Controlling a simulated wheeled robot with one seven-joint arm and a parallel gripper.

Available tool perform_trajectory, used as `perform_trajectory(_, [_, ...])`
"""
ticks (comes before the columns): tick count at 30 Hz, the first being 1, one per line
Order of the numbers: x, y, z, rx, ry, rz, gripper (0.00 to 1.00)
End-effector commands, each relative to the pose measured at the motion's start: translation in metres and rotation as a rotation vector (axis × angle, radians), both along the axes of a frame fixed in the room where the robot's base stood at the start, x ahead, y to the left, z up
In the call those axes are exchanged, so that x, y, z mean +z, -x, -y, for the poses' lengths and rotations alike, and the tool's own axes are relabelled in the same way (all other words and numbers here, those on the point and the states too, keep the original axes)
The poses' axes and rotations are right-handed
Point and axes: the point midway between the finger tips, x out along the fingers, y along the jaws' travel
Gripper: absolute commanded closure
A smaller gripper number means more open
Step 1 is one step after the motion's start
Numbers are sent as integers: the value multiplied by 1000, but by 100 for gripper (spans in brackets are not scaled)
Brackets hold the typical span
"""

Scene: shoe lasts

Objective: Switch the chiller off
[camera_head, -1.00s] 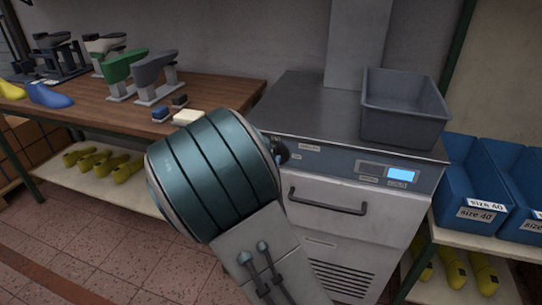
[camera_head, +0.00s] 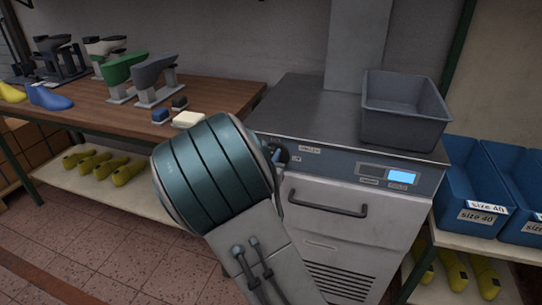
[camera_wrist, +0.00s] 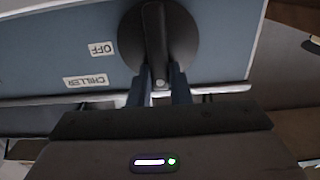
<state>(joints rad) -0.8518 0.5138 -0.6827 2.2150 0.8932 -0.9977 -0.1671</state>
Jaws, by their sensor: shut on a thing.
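The chiller (camera_head: 345,215) is a grey cabinet with a blue front panel, a drawer handle and a lit blue display (camera_head: 402,176). Its dark round knob (camera_head: 281,153) is at the panel's left end, partly hidden by my arm in the head view. In the wrist view the knob (camera_wrist: 184,38) has a raised bar grip running up and down the picture. An "OFF" label (camera_wrist: 102,48) and a "CHILLER" label (camera_wrist: 86,81) read upside down to its left. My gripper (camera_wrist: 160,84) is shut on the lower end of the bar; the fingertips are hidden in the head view.
A grey bin (camera_head: 403,110) stands on the chiller's top. A wooden bench (camera_head: 95,110) with shoe lasts and stands is at the left. Blue "size 40" boxes (camera_head: 480,185) stand on a shelf at the right. Tiled floor is clear at the lower left.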

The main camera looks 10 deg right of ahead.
Motion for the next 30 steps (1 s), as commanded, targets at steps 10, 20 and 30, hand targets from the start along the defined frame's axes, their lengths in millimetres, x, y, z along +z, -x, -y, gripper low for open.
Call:
perform_trajectory(10, [-4, 2, 3, -1, -109, 63, 100])
perform_trajectory(20, [-9, 5, 9, 0, -359, 208, 100])
perform_trajectory(30, [-14, 9, 15, 0, -639, 370, 100])
